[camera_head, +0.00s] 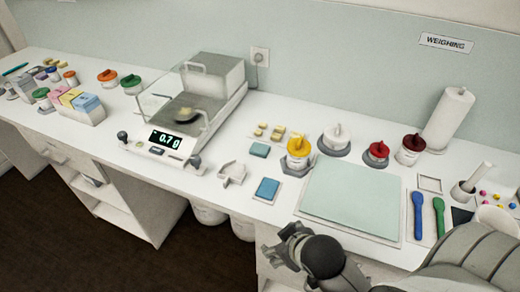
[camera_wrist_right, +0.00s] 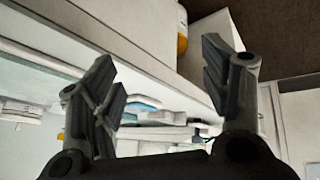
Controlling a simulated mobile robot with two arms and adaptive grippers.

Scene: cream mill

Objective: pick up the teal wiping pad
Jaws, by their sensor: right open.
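A blue-teal square pad (camera_head: 267,189) lies on a small light tray near the bench's front edge, left of a large pale green mat (camera_head: 352,200). A smaller teal square (camera_head: 260,150) lies further back; I cannot tell for certain which one is the wiping pad. My right gripper (camera_head: 284,245) is in front of the bench edge, below and right of the nearer pad, apart from it. In the right wrist view its two fingers (camera_wrist_right: 160,75) are spread with nothing between them. Blurred blue shapes (camera_wrist_right: 145,101) show beyond them. My left gripper is not in view.
A white scoop (camera_head: 232,173) lies left of the nearer pad, and a balance (camera_head: 185,115) reading 0.7 g stands further left. Lidded jars (camera_head: 298,152) stand behind the mat. Blue and green spatulas (camera_head: 418,214) lie right of it. Drawers and shelves are under the bench.

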